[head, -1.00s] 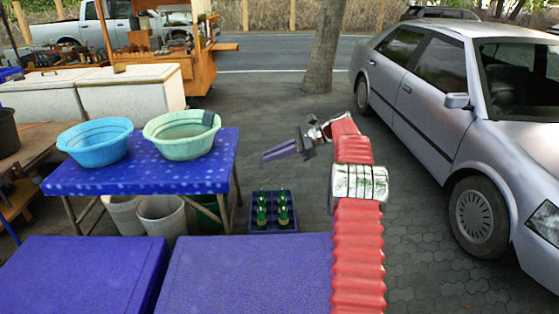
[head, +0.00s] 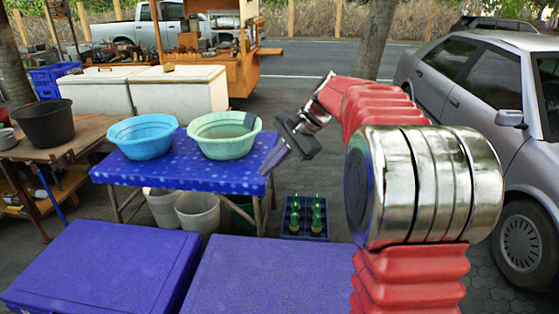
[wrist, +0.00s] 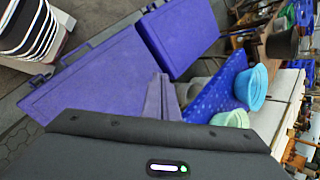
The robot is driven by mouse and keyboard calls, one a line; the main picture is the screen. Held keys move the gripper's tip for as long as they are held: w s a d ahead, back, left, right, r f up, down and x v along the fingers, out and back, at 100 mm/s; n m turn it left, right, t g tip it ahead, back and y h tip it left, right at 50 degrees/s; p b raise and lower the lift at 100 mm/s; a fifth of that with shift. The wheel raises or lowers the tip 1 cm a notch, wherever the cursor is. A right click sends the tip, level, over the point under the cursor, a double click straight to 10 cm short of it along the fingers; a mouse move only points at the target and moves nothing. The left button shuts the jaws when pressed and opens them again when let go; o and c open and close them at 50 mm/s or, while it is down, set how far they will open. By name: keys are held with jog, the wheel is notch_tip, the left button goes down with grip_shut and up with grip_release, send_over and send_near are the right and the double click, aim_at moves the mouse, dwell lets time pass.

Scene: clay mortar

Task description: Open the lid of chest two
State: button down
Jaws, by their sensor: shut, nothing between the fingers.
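Two blue-purple chests with flat shut lids stand in the foreground of the head view, the left chest (head: 100,262) and the right chest (head: 275,278). I cannot tell which is chest two. In the wrist view the chests (wrist: 180,35) (wrist: 92,82) lie beyond my fingers. Two white chests also stand at the back, the left one (head: 98,92) and the right one (head: 180,92), both with lids down. My gripper (head: 268,166) is shut and empty, in the air above the far side of the right blue chest. Its fingers also show in the wrist view (wrist: 160,98).
A blue-covered table (head: 180,178) beyond the chests bears a blue basin (head: 142,140) and a green basin (head: 225,147). A crate (head: 300,232) of green bottles stands on the paving. A grey car (head: 475,85) and a tree trunk (head: 372,40) are at the right.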

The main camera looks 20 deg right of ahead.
jog(key=s+a+f+n+h, duration=0.2)
jog(key=s+a+n, duration=0.1)
jog(key=s, duration=0.7)
jog(key=s+a+f+n+t+h, duration=0.1)
jog(key=s+a+f+n+h, duration=0.1)
jog(key=s+n, duration=0.4)
jog(key=s+a+f+n+h, duration=0.2)
jog(key=s+a+n, duration=0.2)
jog(key=s, duration=1)
jog(key=shift+s+a+f+n+t, duration=0.2)
jog(key=shift+a+n+t, duration=0.1)
jog(key=shift+n, duration=0.1)
jog(key=shift+d, duration=0.1)
